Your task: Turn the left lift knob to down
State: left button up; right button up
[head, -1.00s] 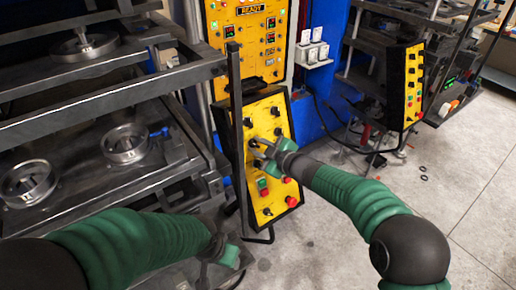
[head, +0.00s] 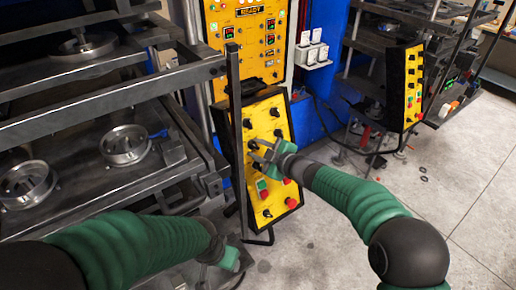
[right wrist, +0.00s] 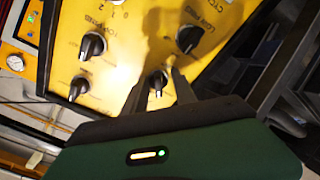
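The lower yellow control panel (head: 270,153) carries several black knobs in rows, with coloured buttons below. My right gripper (head: 257,156) is at the panel's middle. In the right wrist view its two dark fingers (right wrist: 159,92) are spread apart, one on either side of a black knob (right wrist: 157,82). Whether they touch it I cannot tell. Other knobs show above, at upper left (right wrist: 92,45), upper right (right wrist: 188,38) and left (right wrist: 78,88). I cannot read which knob is the left lift knob. My left gripper (head: 230,260) is low, beside the press; its fingers are unclear.
The press with round metal moulds (head: 126,145) stands at left. A dark upright bar (head: 236,130) runs along the panel's left edge. A red button (head: 291,203) sits low on the panel. A second yellow panel (head: 413,88) stands at right, with free floor in front.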

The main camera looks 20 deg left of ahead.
jog(key=shift+a+r, duration=0.1)
jog(key=b+v, duration=0.3)
jog(key=v, duration=1.3)
jog(key=shift+s+d, duration=0.15)
jog(key=shift+d, duration=0.2)
jog(key=shift+a+r, duration=0.1)
jog(key=shift+a, duration=0.05)
